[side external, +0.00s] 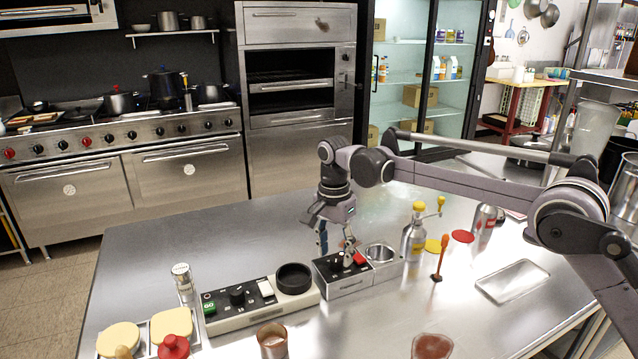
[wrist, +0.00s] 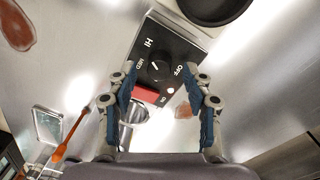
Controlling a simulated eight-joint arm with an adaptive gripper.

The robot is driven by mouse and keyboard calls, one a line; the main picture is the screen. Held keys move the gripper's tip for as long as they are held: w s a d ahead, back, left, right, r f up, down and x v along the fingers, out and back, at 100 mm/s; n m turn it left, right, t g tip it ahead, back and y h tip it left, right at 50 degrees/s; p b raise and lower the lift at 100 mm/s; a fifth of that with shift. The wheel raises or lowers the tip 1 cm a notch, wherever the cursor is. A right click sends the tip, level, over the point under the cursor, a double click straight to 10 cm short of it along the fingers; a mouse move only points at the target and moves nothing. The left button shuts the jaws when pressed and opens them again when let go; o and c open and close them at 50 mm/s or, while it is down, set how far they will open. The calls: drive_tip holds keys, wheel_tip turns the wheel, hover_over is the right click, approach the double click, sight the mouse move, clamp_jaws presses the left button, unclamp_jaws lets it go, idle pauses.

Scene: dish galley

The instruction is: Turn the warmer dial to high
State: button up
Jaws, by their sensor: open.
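The warmer (side external: 345,284) is a low metal box with a black top on the counter, with a round metal well (side external: 381,251) to its right. In the wrist view, its black dial (wrist: 157,68) sits on a panel marked HI, MED and OFF, beside a red switch (wrist: 146,94) and a small light (wrist: 170,91). A pale mark on the dial seems to face the MED side, but it is small. My gripper (wrist: 161,75) is open and empty, pointing down, with a blue-padded finger on each side of the dial.
Left of the warmer stands another control box (side external: 250,316) with a GO button, a knob and a black round dish (side external: 293,278). A yellow-topped grinder (side external: 414,240) and an orange-handled tool (side external: 440,262) stand to the right. The counter behind the warmer is clear.

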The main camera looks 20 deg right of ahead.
sight(335, 257)
wheel_tip(335, 257, up, 10)
drive_tip(key=shift+w, duration=0.15)
idle(0.4)
drive_tip(key=shift+a, duration=0.1)
drive_tip(key=s+d+r+n+t, duration=0.4)
drive_tip(key=s+d+r+n, duration=0.2)
drive_tip(key=s+d, duration=0.5)
drive_tip(key=s+d+f+n+t, duration=0.2)
drive_tip(key=s+f, duration=0.4)
drive_tip(key=s, duration=0.3)
drive_tip(key=s+d+f+n+t, duration=0.1)
drive_tip(key=s+d+f+n, duration=0.3)
drive_tip(key=s, duration=0.5)
wheel_tip(335, 257, down, 2)
drive_tip(key=shift+s+d+f+t, duration=0.15)
drive_tip(key=shift+d+t, duration=0.25)
drive_tip(key=shift+d, duration=0.1)
